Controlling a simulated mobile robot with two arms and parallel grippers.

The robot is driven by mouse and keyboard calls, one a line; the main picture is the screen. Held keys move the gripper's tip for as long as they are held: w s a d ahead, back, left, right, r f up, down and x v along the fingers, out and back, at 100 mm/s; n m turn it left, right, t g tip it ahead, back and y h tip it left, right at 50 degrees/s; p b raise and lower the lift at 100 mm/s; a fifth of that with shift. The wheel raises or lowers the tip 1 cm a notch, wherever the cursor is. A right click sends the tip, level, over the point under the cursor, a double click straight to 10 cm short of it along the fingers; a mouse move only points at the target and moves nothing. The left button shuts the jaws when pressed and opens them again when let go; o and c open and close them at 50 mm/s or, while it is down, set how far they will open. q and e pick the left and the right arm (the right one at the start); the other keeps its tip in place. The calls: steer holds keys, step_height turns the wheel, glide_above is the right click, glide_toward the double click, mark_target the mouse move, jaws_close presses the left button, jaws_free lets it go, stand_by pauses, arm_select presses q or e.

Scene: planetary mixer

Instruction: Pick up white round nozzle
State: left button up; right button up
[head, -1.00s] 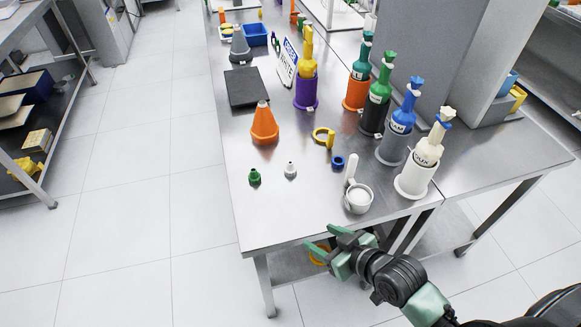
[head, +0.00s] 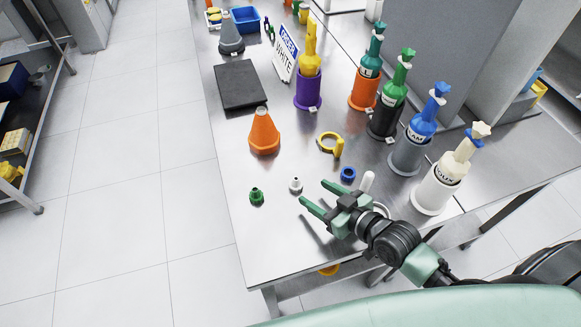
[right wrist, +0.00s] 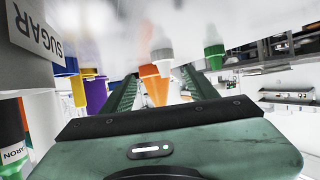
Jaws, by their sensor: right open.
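My left gripper is not in view.
Several labelled bottles in coloured holders line the right side. The table's left front (head: 262,240) is clear.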

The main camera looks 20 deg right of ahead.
mark_target(299, 185)
steer(key=shift+x, duration=1)
steer(key=shift+w+a+f+p, duration=0.25)
steer(key=shift+w+a+p, duration=0.45)
steer(key=shift+w, duration=0.15)
steer(key=x, duration=0.2)
steer(key=shift+w+a+f, duration=0.15)
steer(key=shift+w+f, duration=0.1)
steer(key=shift+w+a+f, duration=0.1)
steer(key=shift+w+f, duration=0.1)
steer(key=shift+w, duration=0.15)
jaws_close()
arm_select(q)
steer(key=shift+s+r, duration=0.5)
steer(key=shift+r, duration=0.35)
